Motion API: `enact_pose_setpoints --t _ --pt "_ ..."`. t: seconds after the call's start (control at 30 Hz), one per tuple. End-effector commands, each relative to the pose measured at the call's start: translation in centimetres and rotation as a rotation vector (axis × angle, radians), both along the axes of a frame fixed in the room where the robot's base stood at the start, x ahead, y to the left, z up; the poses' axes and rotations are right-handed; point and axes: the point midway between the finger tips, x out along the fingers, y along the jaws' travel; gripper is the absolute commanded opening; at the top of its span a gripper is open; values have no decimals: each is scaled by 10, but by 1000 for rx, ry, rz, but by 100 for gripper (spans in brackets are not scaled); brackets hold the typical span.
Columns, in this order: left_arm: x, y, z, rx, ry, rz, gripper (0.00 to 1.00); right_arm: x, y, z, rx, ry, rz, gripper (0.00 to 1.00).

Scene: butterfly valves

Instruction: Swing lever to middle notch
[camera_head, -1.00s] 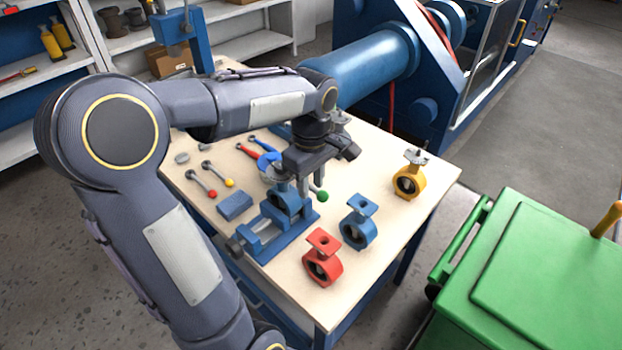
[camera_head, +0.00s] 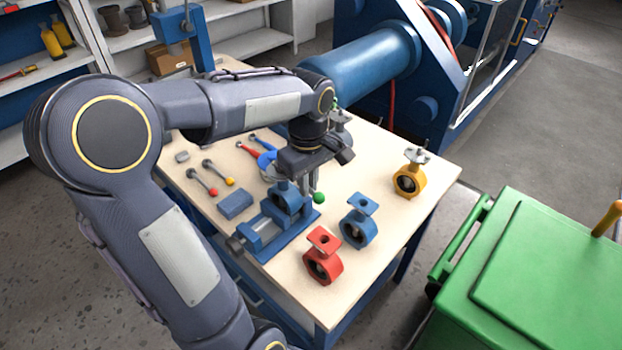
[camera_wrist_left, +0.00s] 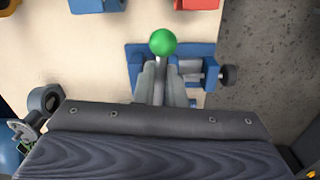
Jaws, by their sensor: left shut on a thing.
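A lever with a green ball knob (camera_head: 319,198) is on the blue butterfly valve (camera_head: 285,199), which sits in a blue vise (camera_head: 262,233) on the table. My left gripper (camera_head: 312,188) is over the valve, fingers pointing down, shut on the lever near its knob. In the left wrist view, the lever's rod runs between the two fingers (camera_wrist_left: 161,80), and the green knob (camera_wrist_left: 162,42) sticks out past their tips. The valve's top plate and its notches are hidden by my gripper and wrist, so the lever's notch cannot be told. My right gripper is not in view.
A loose blue valve (camera_head: 358,222), a red valve (camera_head: 323,257) and a yellow valve (camera_head: 409,178) stand on the table right of the vise. A blue block (camera_head: 235,205) and loose levers (camera_head: 213,171) lie to its left.

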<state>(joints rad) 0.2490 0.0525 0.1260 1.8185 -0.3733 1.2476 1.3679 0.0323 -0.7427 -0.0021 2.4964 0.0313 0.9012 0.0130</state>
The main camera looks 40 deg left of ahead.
Motion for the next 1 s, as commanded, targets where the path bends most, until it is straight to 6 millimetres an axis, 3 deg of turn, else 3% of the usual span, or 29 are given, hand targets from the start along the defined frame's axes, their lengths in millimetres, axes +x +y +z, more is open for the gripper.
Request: enact_pose_setpoints --t 1.0 --pt "-36 15 1 1 1 -417 0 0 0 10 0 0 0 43"
